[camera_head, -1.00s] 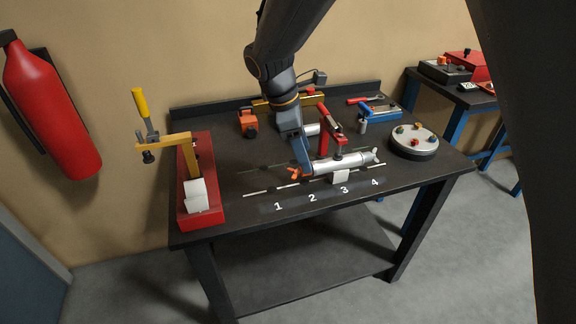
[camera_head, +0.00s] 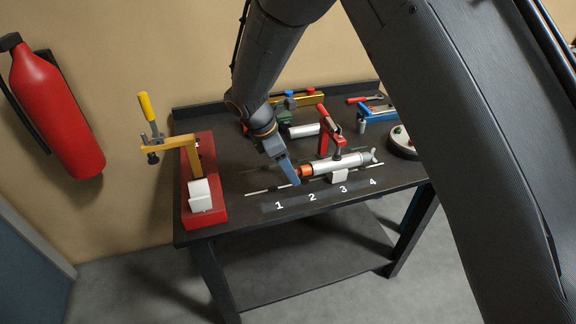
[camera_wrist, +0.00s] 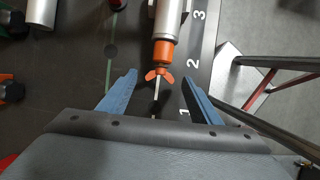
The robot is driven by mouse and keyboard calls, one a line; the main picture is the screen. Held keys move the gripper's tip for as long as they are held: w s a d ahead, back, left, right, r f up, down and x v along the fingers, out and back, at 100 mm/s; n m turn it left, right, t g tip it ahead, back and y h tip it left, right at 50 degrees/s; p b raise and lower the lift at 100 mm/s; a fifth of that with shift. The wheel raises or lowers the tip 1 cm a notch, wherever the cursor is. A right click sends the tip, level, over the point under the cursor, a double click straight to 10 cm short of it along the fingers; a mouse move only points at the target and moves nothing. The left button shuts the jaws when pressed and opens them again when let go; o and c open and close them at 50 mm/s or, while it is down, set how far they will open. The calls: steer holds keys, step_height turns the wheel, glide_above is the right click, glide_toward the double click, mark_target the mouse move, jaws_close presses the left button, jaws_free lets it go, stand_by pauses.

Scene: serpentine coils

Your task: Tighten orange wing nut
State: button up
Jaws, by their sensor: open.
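The orange wing nut (camera_wrist: 159,75) sits at the orange end of a silver cylinder (camera_wrist: 167,22) in the wrist view, on a thin rod that runs toward my gripper. In the head view the cylinder (camera_head: 330,164) lies in a white cradle under a red clamp (camera_head: 330,128), near marks 2 to 4. My gripper (camera_wrist: 158,87) is open, with one blue finger on each side of the rod and the wing nut just beyond or level with the tips. It shows no contact with the nut. In the head view my gripper (camera_head: 290,178) hides most of the nut.
A red-based stand (camera_head: 205,220) with a yellow-handled clamp stands at the table's left. A second grey cylinder (camera_head: 303,131), a yellow clamp and blue tools lie toward the back. A round dial plate (camera_head: 402,143) is partly hidden by my arm. The table's front strip is clear.

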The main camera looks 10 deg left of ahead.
steer(key=c, duration=1.1)
